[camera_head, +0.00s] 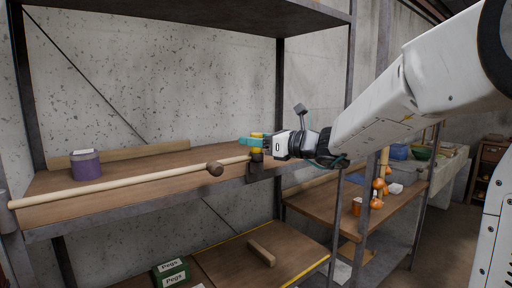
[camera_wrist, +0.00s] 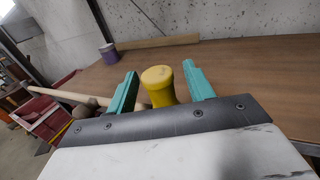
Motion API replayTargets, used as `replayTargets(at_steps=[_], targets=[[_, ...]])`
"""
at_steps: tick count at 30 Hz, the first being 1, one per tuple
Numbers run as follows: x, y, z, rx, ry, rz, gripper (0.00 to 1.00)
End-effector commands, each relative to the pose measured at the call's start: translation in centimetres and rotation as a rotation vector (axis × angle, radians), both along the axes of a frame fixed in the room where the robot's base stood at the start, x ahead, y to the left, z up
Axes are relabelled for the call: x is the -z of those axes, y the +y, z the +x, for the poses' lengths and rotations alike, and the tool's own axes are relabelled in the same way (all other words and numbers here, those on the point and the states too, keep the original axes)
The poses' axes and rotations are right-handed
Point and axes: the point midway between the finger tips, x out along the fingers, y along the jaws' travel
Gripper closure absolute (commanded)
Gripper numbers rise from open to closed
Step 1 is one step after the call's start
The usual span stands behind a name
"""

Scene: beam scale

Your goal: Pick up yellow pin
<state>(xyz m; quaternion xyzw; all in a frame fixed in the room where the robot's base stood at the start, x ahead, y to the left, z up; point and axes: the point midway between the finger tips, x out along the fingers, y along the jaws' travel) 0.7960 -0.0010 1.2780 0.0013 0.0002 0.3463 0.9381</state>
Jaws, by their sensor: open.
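The yellow pin (camera_wrist: 158,84) stands between the two teal fingers of my gripper (camera_wrist: 160,92) in the wrist view. It has a rounded, paler top, and its lower part is hidden behind the gripper's dark front plate. A gap shows on each side of the pin, wider on the right. In the head view the yellow pin (camera_head: 257,143) shows in small part at my gripper (camera_head: 252,142), by the right end of the shelf's front edge. My gripper is open around the pin.
A long wooden rod (camera_head: 120,183) with a knob runs along the front of the wooden shelf board (camera_head: 130,165). A purple tin (camera_head: 87,165) stands at the left. A metal post (camera_head: 279,100) stands behind my gripper.

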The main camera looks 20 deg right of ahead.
Motion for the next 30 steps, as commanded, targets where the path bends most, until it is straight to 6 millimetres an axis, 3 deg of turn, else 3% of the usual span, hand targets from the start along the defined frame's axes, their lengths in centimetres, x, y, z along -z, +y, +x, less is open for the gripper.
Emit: replayTargets(at_steps=[4, 11, 17, 26, 30], targets=[[0.0, 1.0, 1.1, -0.001, -0.001, -0.002, 0.48], [0.0, 1.1, 1.3, 0.000, -0.001, -0.002, 0.48], [0.0, 1.1, 1.3, 0.000, -0.001, -0.002, 0.95], [-0.2, 1.1, 1.3, 0.000, -0.002, -0.002, 0.96], [-1.8, 1.1, 1.3, 0.000, -0.005, -0.003, 0.96]])
